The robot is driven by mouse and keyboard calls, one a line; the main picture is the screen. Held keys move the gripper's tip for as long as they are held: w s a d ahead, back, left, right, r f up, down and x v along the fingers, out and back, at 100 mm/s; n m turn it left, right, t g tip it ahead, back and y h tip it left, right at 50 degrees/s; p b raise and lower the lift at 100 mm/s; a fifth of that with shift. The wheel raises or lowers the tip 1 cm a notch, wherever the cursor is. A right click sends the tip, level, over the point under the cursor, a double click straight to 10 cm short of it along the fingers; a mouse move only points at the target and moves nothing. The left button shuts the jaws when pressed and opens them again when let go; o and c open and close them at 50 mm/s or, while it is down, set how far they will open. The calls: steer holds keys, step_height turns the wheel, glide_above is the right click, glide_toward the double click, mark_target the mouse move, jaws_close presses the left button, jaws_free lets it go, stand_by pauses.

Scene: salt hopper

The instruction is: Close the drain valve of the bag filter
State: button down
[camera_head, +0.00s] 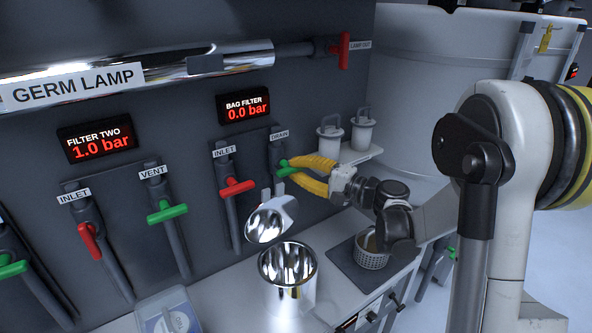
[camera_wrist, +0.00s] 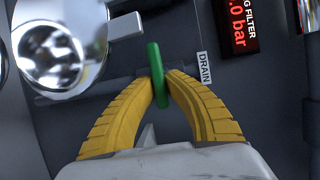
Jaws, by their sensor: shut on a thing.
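The drain valve of the bag filter has a green handle (camera_wrist: 155,62), beside the DRAIN label (camera_wrist: 204,67) in the wrist view. The handle lies across its grey pipe. In the head view the green handle (camera_head: 283,164) shows only partly, at the tips of my yellow fingers. My gripper (camera_head: 293,164) is shut on the handle, with one finger on each side of it in the wrist view (camera_wrist: 160,82). The bag filter display (camera_head: 244,107) reads 0.0 bar. The bag filter's inlet valve (camera_head: 237,188) has a red handle, also across its pipe.
The shiny filter housing (camera_head: 270,220) with its open lid stands below my gripper. Filter two's inlet (camera_head: 90,240) and vent (camera_head: 167,213) valves are to the left. Two white canisters (camera_head: 330,140) stand on a shelf at right. A basket (camera_head: 371,252) sits on the bench.

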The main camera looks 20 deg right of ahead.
stand_by(0.3)
steer(key=c, duration=1.4)
jaws_free()
steer(key=v, duration=1.2)
